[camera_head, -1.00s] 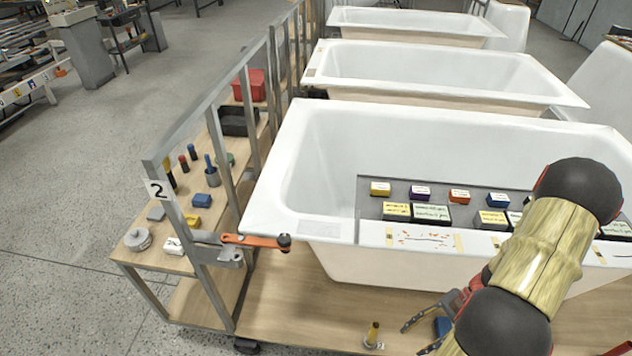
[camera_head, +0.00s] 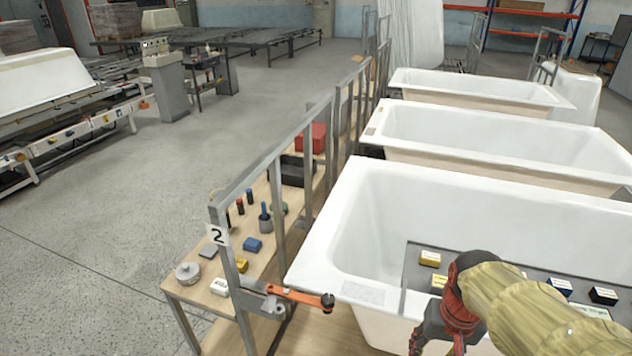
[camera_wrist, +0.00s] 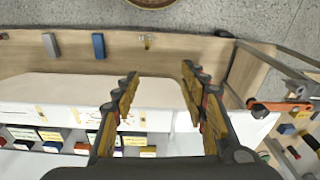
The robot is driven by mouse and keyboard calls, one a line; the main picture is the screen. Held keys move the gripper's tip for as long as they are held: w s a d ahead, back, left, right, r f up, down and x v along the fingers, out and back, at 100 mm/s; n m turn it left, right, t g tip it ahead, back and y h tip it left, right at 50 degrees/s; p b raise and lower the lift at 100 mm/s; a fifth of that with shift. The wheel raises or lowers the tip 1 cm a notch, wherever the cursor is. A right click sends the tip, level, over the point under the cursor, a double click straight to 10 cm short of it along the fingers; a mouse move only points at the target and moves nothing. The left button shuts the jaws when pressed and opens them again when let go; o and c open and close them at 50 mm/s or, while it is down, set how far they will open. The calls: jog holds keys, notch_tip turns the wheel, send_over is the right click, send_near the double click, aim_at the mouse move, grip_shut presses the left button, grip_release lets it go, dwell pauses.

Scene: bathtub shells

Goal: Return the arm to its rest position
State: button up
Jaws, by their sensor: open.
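My gripper (camera_wrist: 160,90) is open in the wrist view, its two fingers apart with nothing between them. Beyond the fingers are the white tub rim and a wooden deck (camera_wrist: 185,50). In the head view my yellow-sleeved arm reaches in from the lower right, and my gripper (camera_head: 432,345) hangs at the bottom edge, partly cut off, in front of the nearest bathtub shell (camera_head: 335,225). Its fingertips cannot be made out clearly there.
A grey board (camera_head: 415,262) with small labelled boxes lies across the near tub, partly behind my arm. An orange-handled clamp (camera_head: 300,296) sits at the cart frame's corner. A wooden shelf (camera_head: 200,290) at left holds small items. Open floor (camera_head: 110,230) lies further left.

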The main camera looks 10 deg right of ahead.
jog(key=a+r+n+t+p, duration=0.1)
jog(key=a+r+n+t, duration=0.3)
jog(key=a+r, duration=0.8)
jog(key=shift+r+n+t+p, duration=0.3)
jog(key=shift+r+n, duration=0.1)
jog(key=shift+n, duration=0.2)
jog(key=shift+c, duration=0.6)
